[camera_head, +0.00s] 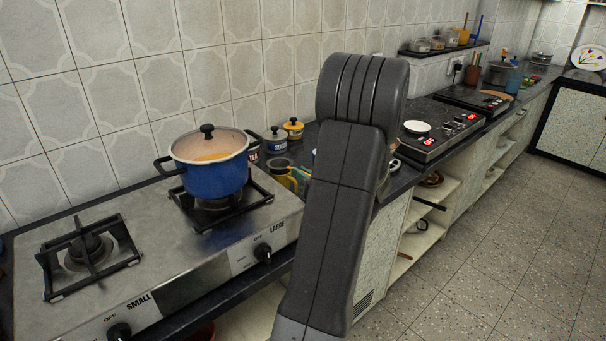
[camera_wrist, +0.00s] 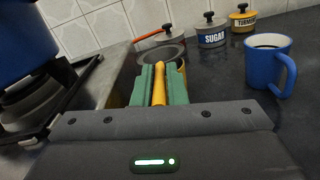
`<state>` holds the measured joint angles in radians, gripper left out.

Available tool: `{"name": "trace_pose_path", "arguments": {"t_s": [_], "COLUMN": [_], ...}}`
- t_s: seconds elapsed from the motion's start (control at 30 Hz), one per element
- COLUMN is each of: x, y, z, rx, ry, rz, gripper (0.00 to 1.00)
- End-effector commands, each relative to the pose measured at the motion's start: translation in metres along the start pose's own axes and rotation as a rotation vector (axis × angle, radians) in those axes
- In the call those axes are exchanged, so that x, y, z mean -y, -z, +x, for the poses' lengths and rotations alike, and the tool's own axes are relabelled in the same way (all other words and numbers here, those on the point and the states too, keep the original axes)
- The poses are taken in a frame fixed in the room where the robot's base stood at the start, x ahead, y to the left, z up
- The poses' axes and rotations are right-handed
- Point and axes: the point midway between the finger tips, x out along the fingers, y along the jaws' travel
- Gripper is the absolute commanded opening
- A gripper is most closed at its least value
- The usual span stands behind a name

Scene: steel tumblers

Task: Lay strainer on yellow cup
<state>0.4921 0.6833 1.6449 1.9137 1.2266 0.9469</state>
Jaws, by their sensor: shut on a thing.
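My gripper (camera_wrist: 160,84) has green fingers shut on the orange-yellow handle of the strainer (camera_wrist: 172,52). The strainer's grey round bowl points away from me, beyond the fingertips. A bit of the yellow cup (camera_wrist: 182,72) shows below the bowl; the fingers hide most of it. In the head view the yellow cup (camera_head: 281,180) stands on the dark counter right of the stove, with a dark round top at its mouth. The bowl appears over or at the cup's mouth; I cannot tell whether they touch. My arm partly hides this area.
A blue mug (camera_wrist: 267,66) stands close on the right. Behind are the sugar jar (camera_wrist: 211,32) and turmeric jar (camera_wrist: 243,19). A blue pot (camera_head: 213,177) sits on the stove (camera_head: 150,235) at left. Some counter between the cup and mug is bare.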

Motion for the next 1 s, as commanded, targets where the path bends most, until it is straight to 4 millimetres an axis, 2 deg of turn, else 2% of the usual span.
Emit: {"name": "trace_pose_path", "arguments": {"t_s": [1.0], "x": [0.003], "y": [0.017], "z": [0.000], "rx": [0.000], "ry": [0.000], "rz": [0.000], "gripper": [0.00]}}
